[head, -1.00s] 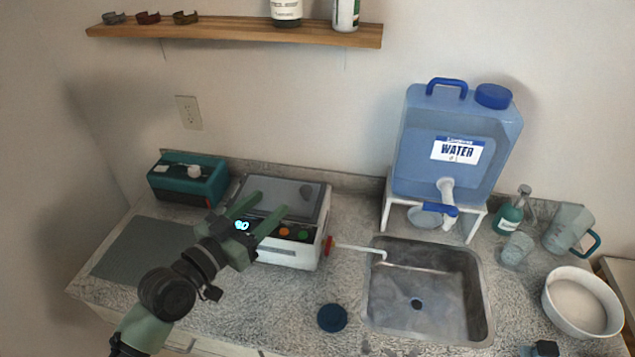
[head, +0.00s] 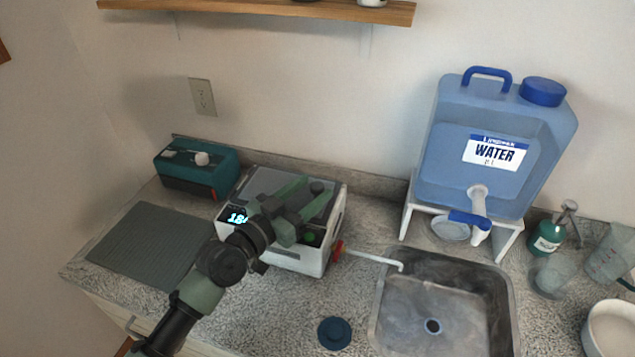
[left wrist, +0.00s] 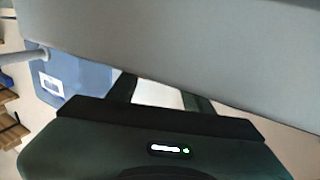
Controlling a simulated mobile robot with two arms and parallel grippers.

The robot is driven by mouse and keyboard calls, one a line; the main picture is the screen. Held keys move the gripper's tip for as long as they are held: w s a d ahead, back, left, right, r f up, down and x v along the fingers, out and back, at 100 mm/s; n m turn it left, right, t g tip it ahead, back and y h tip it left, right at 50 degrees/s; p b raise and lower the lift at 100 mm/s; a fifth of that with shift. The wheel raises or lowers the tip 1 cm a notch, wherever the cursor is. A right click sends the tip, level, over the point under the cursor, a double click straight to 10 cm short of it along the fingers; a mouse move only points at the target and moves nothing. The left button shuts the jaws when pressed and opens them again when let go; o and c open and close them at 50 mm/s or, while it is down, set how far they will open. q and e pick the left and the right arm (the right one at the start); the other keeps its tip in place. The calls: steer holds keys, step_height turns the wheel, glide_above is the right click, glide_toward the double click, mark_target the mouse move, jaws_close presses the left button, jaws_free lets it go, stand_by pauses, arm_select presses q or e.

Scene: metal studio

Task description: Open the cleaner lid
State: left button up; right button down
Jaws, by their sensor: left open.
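The cleaner (head: 312,262) is a white box with a red knob on its right side and a lit front display. Its grey lid (head: 264,182) lies on top and looks shut. A dark handle (head: 317,186) shows near the lid's back right. My left gripper (head: 312,193) is open above the lid's right half, with its fingers near the handle and nothing seen between them. It hides part of the lid and front panel. In the left wrist view, the open fingers (left wrist: 163,97) reach under a large grey surface; I cannot tell what that is. My right gripper is not in view.
A teal device (head: 197,170) stands left of the cleaner, with a grey mat (head: 150,245) in front. A blue water tank (head: 490,150) on a white stand and a sink (head: 445,300) are at right. A dark blue round lid (head: 335,333) lies on the counter.

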arm_select(q)
steer(key=shift+x, duration=1.4)
steer(key=shift+s, duration=0.1)
jaws_close()
